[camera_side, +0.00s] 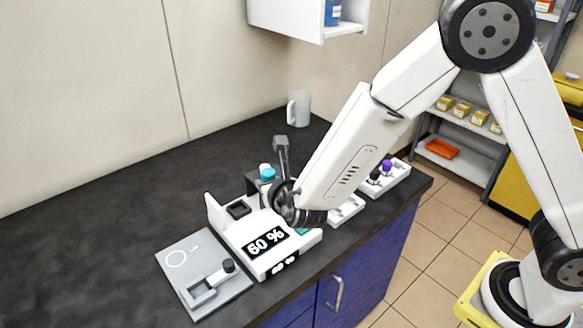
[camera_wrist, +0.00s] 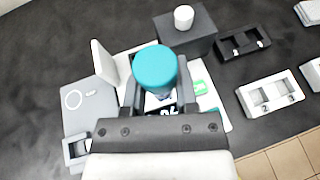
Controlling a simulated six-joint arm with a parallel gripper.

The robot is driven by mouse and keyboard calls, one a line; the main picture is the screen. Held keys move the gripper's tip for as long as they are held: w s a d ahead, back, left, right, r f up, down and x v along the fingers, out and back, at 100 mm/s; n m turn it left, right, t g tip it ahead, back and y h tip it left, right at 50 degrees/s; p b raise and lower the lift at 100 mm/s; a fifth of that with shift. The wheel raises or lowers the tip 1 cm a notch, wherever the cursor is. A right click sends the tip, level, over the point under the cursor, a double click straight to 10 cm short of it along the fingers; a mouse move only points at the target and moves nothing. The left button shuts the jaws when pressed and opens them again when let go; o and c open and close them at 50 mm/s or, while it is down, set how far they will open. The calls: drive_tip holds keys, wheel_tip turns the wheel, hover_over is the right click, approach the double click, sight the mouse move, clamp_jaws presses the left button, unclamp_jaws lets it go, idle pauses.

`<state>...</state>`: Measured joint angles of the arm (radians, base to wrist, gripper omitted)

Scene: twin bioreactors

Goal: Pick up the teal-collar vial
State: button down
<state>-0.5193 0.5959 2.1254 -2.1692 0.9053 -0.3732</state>
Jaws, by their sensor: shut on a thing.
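The teal-collar vial (camera_wrist: 155,68) is in the middle of the wrist view, its round teal top toward the camera. My gripper (camera_wrist: 158,98) is shut on it, with a dark finger on either side. The vial's lower part is mostly hidden by its top and the fingers. In the side view a teal top (camera_side: 268,174) shows just beyond my wrist, in front of a white cap. My fingers are mostly hidden there by my wrist. I cannot tell from these views how far the vial is above the surface.
A white device with a "60 %" display (camera_side: 265,242) stands below my wrist. A dark block (camera_wrist: 187,42) with a white-capped piece (camera_wrist: 184,16) is close beyond the vial. A grey plate (camera_side: 203,272) lies left. White racks (camera_side: 388,180) stand right, near the counter edge. A mug (camera_side: 299,108) is behind.

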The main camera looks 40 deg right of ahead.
drive_tip(key=shift+s+d+r, duration=0.2)
drive_tip(key=shift+s+r, duration=0.15)
drive_tip(key=shift+s, duration=0.45)
drive_tip(key=shift+s+d+r, duration=0.15)
drive_tip(key=shift+s+r, duration=0.2)
drive_tip(key=shift+s, duration=0.4)
drive_tip(key=d+r, duration=0.9)
drive_tip(key=d, duration=0.4)
drive_tip(key=shift+w+d, duration=0.2)
drive_tip(key=shift+w, duration=0.15)
drive_tip(key=shift+f+m+h, duration=0.15)
drive_tip(key=shift+m+h, duration=0.15)
